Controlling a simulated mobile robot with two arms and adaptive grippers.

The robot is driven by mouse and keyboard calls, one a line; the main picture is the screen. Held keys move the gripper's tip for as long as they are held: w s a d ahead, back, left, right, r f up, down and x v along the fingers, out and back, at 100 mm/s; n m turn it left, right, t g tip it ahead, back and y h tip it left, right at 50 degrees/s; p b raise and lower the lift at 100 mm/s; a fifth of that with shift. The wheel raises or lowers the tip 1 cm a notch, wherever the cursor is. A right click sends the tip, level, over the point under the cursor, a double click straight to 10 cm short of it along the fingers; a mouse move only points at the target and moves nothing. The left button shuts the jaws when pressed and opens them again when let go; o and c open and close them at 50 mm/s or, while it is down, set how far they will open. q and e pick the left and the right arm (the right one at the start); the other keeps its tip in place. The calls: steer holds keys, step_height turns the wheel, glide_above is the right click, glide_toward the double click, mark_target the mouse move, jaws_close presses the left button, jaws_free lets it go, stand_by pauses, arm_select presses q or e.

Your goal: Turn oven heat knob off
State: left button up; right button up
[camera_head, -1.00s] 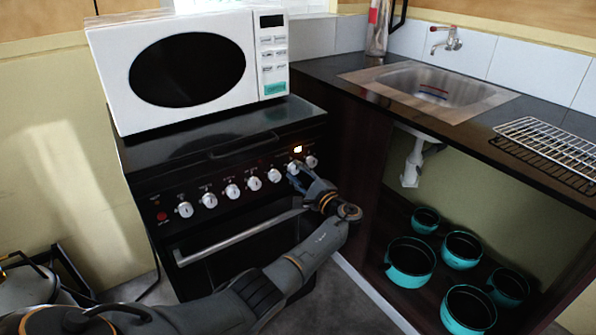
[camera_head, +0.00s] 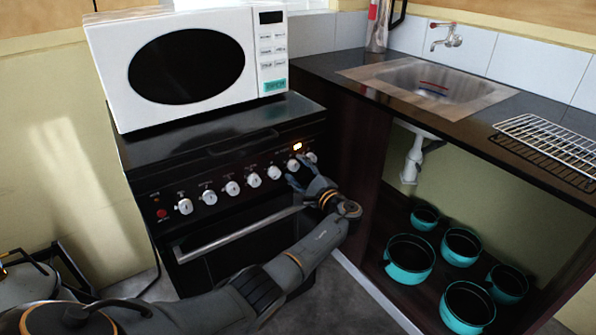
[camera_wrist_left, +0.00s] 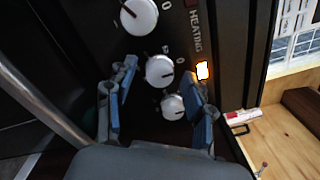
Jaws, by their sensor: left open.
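The black oven (camera_head: 240,225) has a front panel with a row of several white knobs. Near its right end are a knob (camera_head: 293,165) and the rightmost knob (camera_head: 311,157), below a lit orange-white light (camera_head: 298,147). In the left wrist view the light (camera_wrist_left: 203,70) glows beside the word HEATING. My left gripper (camera_head: 300,179) is open and empty, just in front of and below these knobs. In the left wrist view its fingers (camera_wrist_left: 162,76) stand apart, with a middle knob (camera_wrist_left: 159,69) and a smaller-looking knob (camera_wrist_left: 173,107) seen between them. Contact is not visible.
A white microwave (camera_head: 190,65) stands on the oven top. The oven's handle bar (camera_head: 235,234) runs below the knobs. At right is a counter with a sink (camera_head: 430,85) and a wire rack (camera_head: 548,145). Several teal pots (camera_head: 410,260) sit on the shelf below.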

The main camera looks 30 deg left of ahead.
arm_select(q)
steer(key=v, duration=1.2)
